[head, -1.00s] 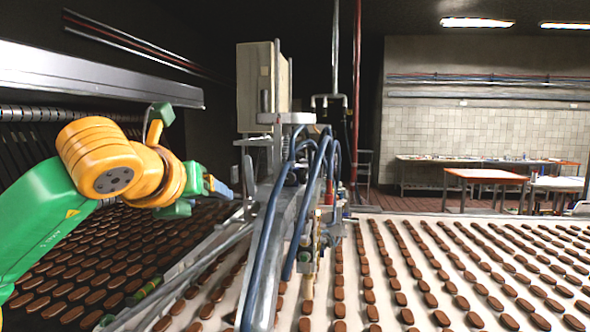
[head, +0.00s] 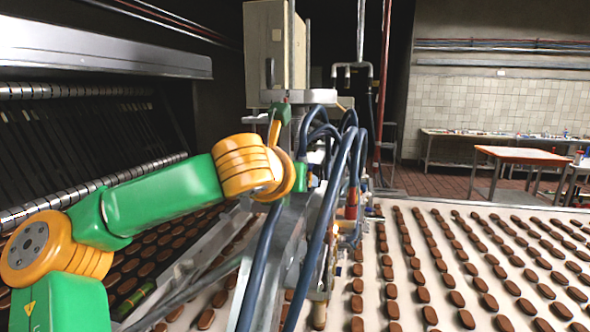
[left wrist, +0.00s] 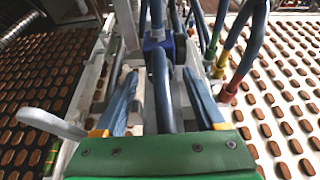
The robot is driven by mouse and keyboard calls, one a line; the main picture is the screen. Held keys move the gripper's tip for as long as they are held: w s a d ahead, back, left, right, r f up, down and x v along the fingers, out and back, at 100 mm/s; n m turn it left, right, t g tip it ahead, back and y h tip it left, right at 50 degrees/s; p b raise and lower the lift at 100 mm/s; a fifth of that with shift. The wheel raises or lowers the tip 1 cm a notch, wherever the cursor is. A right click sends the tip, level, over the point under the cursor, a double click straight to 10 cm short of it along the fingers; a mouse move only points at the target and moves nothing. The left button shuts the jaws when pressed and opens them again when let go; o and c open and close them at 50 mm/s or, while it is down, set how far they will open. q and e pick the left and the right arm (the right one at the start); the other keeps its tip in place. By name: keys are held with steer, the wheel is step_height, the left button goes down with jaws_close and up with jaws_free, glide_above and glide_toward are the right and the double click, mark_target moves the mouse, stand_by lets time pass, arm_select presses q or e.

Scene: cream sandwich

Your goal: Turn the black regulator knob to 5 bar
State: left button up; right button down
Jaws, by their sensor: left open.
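My left arm reaches in from the left in the head view, its wrist at the hose-covered depositing machine (head: 300,225). The gripper itself is mostly hidden there behind the wrist and hoses. In the left wrist view my left gripper (left wrist: 158,74) is open, its two blue-grey fingers apart. A thick dark hose (left wrist: 161,92) runs through the gap between them. A blue block (left wrist: 180,48) sits just beyond the fingertips. I cannot make out the black regulator knob or any pressure reading; the knob may be hidden by hoses or fingers. My right gripper is not in view.
Blue hoses (head: 343,185) loop close to my wrist. A grey cabinet (head: 266,45) stands above and behind. A pale rounded bar (left wrist: 48,121) lies left of the gripper. Conveyors with rows of brown biscuits (head: 457,298) run on both sides. An orange-topped table (head: 522,154) stands far right.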

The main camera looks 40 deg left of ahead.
arm_select(q)
steer(key=shift+x, duration=0.75)
steer(key=shift+s+d, duration=0.1)
steer(key=shift+s, duration=0.05)
steer(key=c, duration=0.7)
jaws_close()
steer(key=m+y+b, duration=0.1)
steer(key=b, duration=0.1)
steer(key=m+b, duration=0.1)
steer(key=b, duration=0.1)
steer(key=shift+d+f+g+y, duration=0.15)
steer(key=shift+f+g+y, duration=0.1)
steer(key=shift+g+y, duration=0.15)
steer(key=shift+r+m+y+b, duration=0.15)
steer(key=shift+m+y+b, duration=0.25)
steer(key=shift+m, duration=0.5)
steer(key=shift+r, duration=0.15)
steer(key=o, duration=0.7)
jaws_free()
